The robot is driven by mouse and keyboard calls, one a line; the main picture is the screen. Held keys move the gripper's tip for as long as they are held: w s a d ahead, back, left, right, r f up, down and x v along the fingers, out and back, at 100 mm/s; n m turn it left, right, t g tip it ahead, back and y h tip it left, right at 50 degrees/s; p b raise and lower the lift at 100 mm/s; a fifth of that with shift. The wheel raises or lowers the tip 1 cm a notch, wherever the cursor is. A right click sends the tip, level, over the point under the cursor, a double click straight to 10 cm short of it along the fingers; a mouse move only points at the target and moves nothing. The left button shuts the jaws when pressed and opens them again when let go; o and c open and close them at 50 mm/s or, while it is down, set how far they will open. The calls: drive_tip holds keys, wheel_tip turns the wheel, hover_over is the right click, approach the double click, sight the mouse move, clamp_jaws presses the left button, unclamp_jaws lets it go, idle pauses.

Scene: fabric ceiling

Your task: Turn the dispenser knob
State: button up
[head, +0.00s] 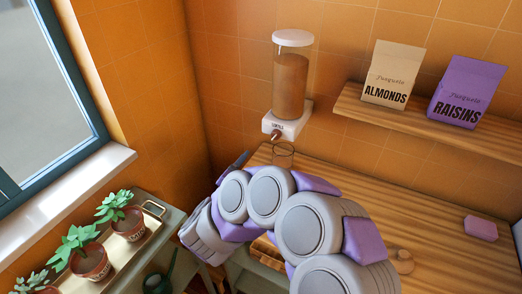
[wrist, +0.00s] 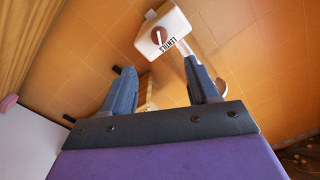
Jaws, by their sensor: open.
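The dispenser (head: 290,85) is a clear cylinder of brown contents with a white lid, mounted on the orange tiled wall. Its white base (head: 290,121) carries a lentils label and a small brown knob (head: 275,135). In the wrist view the round brown knob (wrist: 159,38) shows on the white base (wrist: 178,24), beyond the fingertips. My gripper (wrist: 161,66) is open, with nothing between its fingers. In the head view my arm hides most of the gripper.
A clear glass (head: 284,153) stands below the dispenser on the wooden counter (head: 430,215). A shelf (head: 425,125) at right holds an almonds bag (head: 394,75) and a raisins bag (head: 467,92). Potted plants (head: 90,262) stand left by the window. A purple block (head: 481,228) lies on the counter.

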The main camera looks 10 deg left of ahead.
drive_tip(key=shift+v, duration=2.15)
drive_tip(key=shift+p, duration=0.3)
drive_tip(key=p, duration=0.2)
drive_tip(key=shift+w+r+p, duration=0.2)
drive_tip(key=shift+r+p, duration=0.05)
drive_tip(key=shift+p, duration=0.1)
drive_tip(key=shift+s, duration=0.1)
approach(273, 138)
drive_tip(key=x, duration=0.9)
drive_tip(key=shift+r+b, duration=0.1)
drive_tip(key=shift+b, duration=0.2)
